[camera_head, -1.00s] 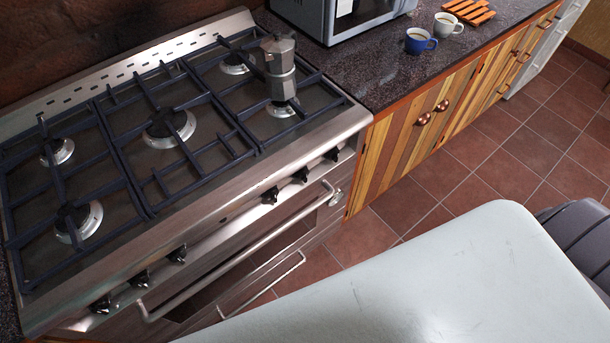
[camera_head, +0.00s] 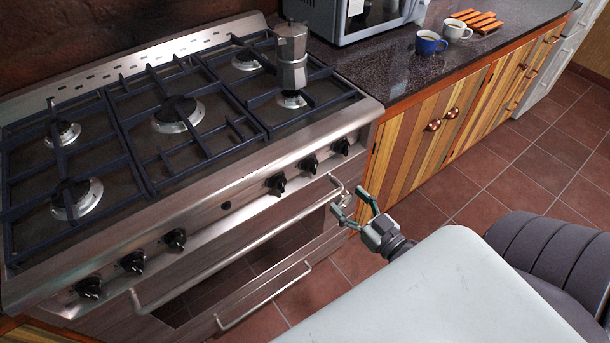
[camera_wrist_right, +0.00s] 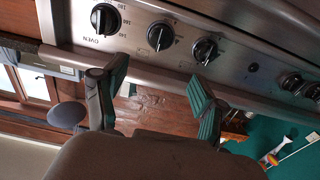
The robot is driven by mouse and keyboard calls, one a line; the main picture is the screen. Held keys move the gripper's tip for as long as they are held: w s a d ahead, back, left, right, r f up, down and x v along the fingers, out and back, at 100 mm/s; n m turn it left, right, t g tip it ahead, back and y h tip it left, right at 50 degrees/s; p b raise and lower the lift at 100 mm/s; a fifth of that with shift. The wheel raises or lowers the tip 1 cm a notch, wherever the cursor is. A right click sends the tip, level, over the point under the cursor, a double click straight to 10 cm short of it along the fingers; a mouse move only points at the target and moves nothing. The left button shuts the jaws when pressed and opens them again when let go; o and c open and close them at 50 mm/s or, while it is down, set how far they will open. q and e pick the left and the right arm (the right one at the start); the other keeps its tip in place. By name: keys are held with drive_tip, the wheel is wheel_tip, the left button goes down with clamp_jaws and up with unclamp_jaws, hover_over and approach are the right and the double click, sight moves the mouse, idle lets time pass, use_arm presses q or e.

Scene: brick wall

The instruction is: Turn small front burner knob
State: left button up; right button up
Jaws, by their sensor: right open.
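The steel stove front carries two groups of black knobs. The right group has three: the left one (camera_head: 275,184), the middle one (camera_head: 308,165) and the right one (camera_head: 341,147). I cannot tell which serves the small front burner. My right gripper (camera_head: 353,204) is open and empty, low in front of the stove's right end, below the right knob and apart from it. In the right wrist view its green-padded fingers (camera_wrist_right: 157,75) are spread below three knobs; the left one (camera_wrist_right: 105,19) has OVEN printed beside it. My left gripper is not in view.
An oven handle (camera_head: 235,258) runs below the knobs, close to my right gripper. A moka pot (camera_head: 291,55) stands over the front right burner (camera_head: 291,98). Blue (camera_head: 428,43) and white (camera_head: 455,27) cups stand on the counter. The floor (camera_head: 510,165) to the right is clear.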

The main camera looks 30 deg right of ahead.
approach(316, 168)
drive_tip(key=w, duration=0.7)
drive_tip(key=w+p, duration=0.1)
drive_tip(key=w, duration=0.2)
drive_tip(key=shift+w+a, duration=0.3)
drive_tip(key=shift+a, duration=0.1)
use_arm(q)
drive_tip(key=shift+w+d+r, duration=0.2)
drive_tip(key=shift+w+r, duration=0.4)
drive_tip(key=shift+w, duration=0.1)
use_arm(e)
drive_tip(key=c, duration=1.1)
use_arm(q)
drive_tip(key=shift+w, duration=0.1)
use_arm(e)
drive_tip(key=shift+c, duration=0.2)
